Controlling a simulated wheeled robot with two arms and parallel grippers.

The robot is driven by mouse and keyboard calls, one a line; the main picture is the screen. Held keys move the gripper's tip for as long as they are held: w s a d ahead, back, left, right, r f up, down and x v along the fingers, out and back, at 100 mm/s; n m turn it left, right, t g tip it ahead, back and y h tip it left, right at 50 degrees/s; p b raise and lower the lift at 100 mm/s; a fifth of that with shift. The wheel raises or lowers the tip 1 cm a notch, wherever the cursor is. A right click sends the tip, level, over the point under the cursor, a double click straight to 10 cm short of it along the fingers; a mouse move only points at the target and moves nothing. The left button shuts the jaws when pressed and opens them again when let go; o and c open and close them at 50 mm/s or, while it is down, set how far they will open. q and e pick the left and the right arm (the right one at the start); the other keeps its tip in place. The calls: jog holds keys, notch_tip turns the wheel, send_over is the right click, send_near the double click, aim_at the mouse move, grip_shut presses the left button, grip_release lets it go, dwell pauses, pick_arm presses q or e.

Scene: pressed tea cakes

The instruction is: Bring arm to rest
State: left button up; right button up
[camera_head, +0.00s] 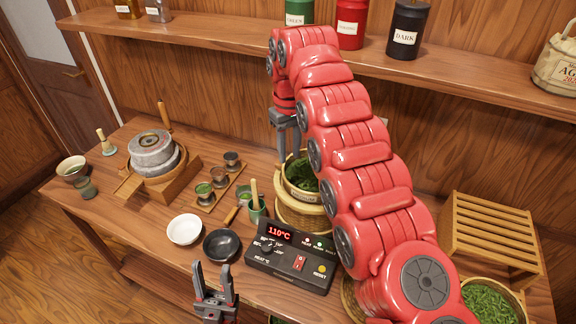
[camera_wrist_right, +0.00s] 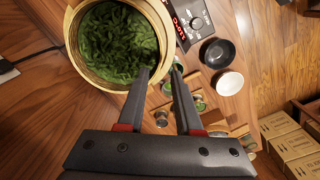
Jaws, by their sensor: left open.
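My right arm reaches across the middle of the head view. Its gripper (camera_head: 288,150) points down at the back edge of a round bamboo steamer (camera_head: 301,217) filled with green tea leaves (camera_head: 303,177). In the right wrist view the right gripper (camera_wrist_right: 161,72) has its two fingers apart with nothing between them. One finger overlaps the steamer's rim (camera_wrist_right: 160,38); I cannot tell whether it touches. My left gripper (camera_head: 213,292) points up at the bottom of the head view, its fingers apart and empty, in front of the table.
A control box (camera_head: 291,258) reading 110°C stands before the steamer. A white bowl (camera_head: 185,229), a black bowl (camera_head: 221,245), a cup tray (camera_head: 216,192) and a stone mill (camera_head: 153,152) are to the left. A wooden rack (camera_head: 490,235) stands right; a shelf (camera_head: 215,33) with canisters runs behind.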

jog(key=shift+r, duration=0.65)
